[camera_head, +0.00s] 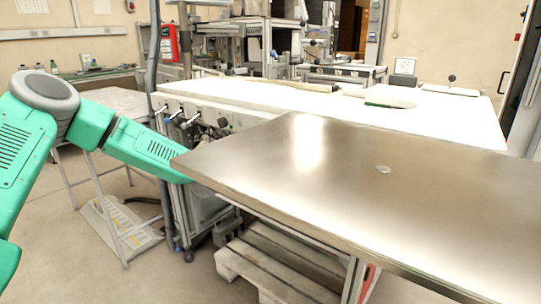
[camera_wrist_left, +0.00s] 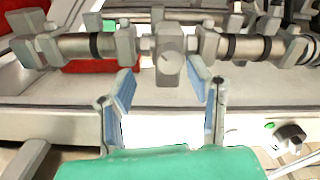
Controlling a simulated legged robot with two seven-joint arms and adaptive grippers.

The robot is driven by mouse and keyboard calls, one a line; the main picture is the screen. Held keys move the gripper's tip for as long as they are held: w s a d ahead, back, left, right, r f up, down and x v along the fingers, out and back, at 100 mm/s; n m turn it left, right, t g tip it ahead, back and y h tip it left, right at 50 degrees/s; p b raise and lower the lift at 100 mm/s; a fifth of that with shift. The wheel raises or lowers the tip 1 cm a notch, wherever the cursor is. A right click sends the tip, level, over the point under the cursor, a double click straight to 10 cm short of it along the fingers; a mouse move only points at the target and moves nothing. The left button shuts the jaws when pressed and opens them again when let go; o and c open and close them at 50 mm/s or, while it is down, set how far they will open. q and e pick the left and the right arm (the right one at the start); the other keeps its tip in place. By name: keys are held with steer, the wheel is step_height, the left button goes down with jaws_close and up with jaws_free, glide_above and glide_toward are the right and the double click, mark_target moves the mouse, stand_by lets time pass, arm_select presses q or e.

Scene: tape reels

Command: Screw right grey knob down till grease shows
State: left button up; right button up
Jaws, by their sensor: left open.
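In the left wrist view my left gripper (camera_wrist_left: 164,82) is open, its two blue-padded fingers spread apart with nothing held between them. Just beyond the fingertips is a grey block with a round grey knob (camera_wrist_left: 171,63), set in the middle of a horizontal pipe with clamps. I cannot tell whether a finger touches it. I cannot tell which one is the right grey knob. No grease is visible. In the head view my left gripper is hidden behind the steel table.
A wooden pallet (camera_head: 270,275) lies below.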

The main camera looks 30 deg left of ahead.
arm_select(q)
steer(key=shift+w+a+f+b, duration=0.15)
steer(key=shift+w+a+f, duration=0.1)
steer(key=shift+w+a, duration=0.4)
steer(key=shift+w+a+f+b, duration=0.2)
steer(key=shift+w+a, duration=0.2)
steer(key=shift+w, duration=0.45)
steer(key=shift+s+d+r, duration=0.1)
steer(key=shift+d+r, duration=0.1)
steer(key=shift+d, duration=0.25)
steer(key=shift+d+r, duration=0.15)
steer(key=shift+d, duration=0.3)
jaws_close()
steer(key=shift+a, duration=0.4)
